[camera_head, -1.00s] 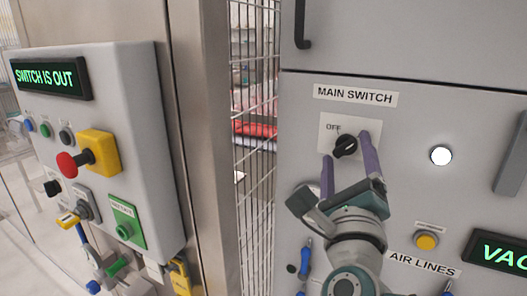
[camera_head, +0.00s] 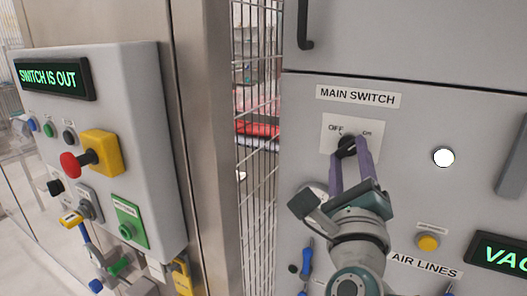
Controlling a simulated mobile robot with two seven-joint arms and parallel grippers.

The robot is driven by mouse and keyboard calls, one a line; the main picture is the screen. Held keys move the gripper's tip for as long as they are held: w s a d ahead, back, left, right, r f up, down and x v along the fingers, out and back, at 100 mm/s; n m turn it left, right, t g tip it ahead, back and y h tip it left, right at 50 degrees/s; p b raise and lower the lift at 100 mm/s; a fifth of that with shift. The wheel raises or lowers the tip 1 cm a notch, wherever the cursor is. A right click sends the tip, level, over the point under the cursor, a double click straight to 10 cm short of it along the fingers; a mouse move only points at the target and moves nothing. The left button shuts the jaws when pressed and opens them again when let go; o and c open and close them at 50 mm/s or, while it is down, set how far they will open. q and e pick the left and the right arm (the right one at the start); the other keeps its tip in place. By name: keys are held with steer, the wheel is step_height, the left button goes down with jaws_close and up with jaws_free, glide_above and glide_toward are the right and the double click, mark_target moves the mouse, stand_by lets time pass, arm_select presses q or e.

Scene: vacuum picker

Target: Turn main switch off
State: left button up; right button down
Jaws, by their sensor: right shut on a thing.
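The main switch (camera_head: 346,143) is a small black rotary knob on a white plate (camera_head: 331,127) marked OFF and On. It sits under the MAIN SWITCH label (camera_head: 358,97) on the grey cabinet front. My right gripper (camera_head: 349,152) reaches up from below, its two purple fingers shut on the knob from either side. The fingers hide part of the knob, so its exact pointing direction is hard to tell. My left gripper is not in view.
A control box (camera_head: 140,85) with a SWITCH IS OUT display (camera_head: 53,78) and a red button (camera_head: 70,164) stands at the left. A wire mesh fence (camera_head: 257,190) is in between. A round white light (camera_head: 443,158) is right of the switch.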

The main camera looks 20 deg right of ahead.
steer(key=n+p, duration=0.1)
steer(key=n+y+p, duration=0.1)
steer(key=shift+r+n, duration=0.35)
steer(key=shift+n, duration=0.05)
steer(key=n+g+y+p, duration=0.1)
steer(key=n+p, duration=0.2)
steer(key=n+g+p, duration=0.1)
steer(key=n+p, duration=0.2)
steer(key=r+n+g+y+p, duration=0.1)
steer(key=n+p, duration=0.2)
steer(key=p, duration=0.1)
steer(key=shift+n+y, duration=0.3)
steer(key=shift+n, duration=0.1)
steer(key=n+g+p, duration=0.1)
steer(key=n+p, duration=0.1)
steer(key=shift+p, duration=0.3)
steer(key=shift+f+n+g+p, duration=0.1)
steer(key=shift+n+g+p, duration=0.5)
steer(key=shift+n, duration=0.4)
steer(key=shift+c, duration=1.6)
jaws_free()
